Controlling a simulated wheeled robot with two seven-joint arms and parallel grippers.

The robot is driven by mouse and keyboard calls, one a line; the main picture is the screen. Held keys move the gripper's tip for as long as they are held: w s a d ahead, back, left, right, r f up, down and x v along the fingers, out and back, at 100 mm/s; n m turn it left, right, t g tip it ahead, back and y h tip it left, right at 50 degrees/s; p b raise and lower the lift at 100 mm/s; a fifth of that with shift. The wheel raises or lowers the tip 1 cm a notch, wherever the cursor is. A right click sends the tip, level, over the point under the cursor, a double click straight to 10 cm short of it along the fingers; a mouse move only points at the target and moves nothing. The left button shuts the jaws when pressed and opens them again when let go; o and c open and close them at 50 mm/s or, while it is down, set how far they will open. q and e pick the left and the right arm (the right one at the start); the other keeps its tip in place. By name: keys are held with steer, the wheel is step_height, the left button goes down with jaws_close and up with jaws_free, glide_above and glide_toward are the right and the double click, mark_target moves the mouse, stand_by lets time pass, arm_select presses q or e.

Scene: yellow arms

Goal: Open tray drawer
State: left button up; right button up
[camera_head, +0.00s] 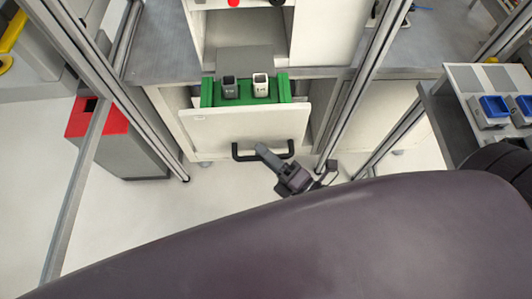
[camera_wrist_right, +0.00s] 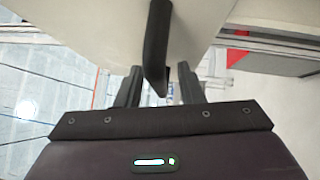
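The white tray drawer (camera_head: 245,131) under the bench stands partly out. A green tray (camera_head: 286,88) shows inside it, holding a dark cup (camera_head: 229,87) and a white cup (camera_head: 260,86). The drawer's black bar handle (camera_head: 243,156) is on its front face. My right gripper (camera_head: 281,165) is at the handle's right part. In the right wrist view the handle (camera_wrist_right: 157,45) reaches between the two spread fingers of my right gripper (camera_wrist_right: 158,80), with a gap visible on both sides. My left gripper is not in view.
A grey bin with a red top (camera_head: 88,117) stands left of the drawer. Metal frame posts (camera_head: 360,90) rise on both sides. A side table (camera_head: 448,112) with blue bins (camera_head: 494,106) is at the right. The floor in front of the drawer is clear.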

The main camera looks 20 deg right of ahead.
steer(key=b+v, duration=0.1)
steer(key=v, duration=0.6)
steer(key=shift+s+d+b, duration=0.2)
steer(key=shift+s+b, duration=0.15)
steer(key=shift+f, duration=0.1)
steer(key=d+f+m+g+h, duration=0.2)
steer(key=d+f+m+h, duration=0.15)
steer(key=f, duration=0.75)
steer(key=s+d+f+m+g+h, duration=0.1)
steer(key=d+f+m+g+h, duration=0.3)
steer(key=f, duration=0.7)
steer(key=d+f+m+g+h, duration=0.1)
steer(key=d+f+m, duration=0.4)
steer(key=f, duration=0.6)
steer(key=s+a+f+m+g, duration=0.1)
steer(key=s+f+m+g, duration=0.3)
steer(key=s+f, duration=0.3)
steer(key=s+a+f+m+g+h, duration=0.1)
steer(key=s+a+f+m+g, duration=0.1)
steer(key=s+f+m+g, duration=0.3)
steer(key=s+f+m, duration=0.1)
steer(key=s+f, duration=0.2)
steer(key=shift+s+a+f, duration=0.2)
steer(key=shift+s+a, duration=0.05)
steer(key=shift+a, duration=0.1)
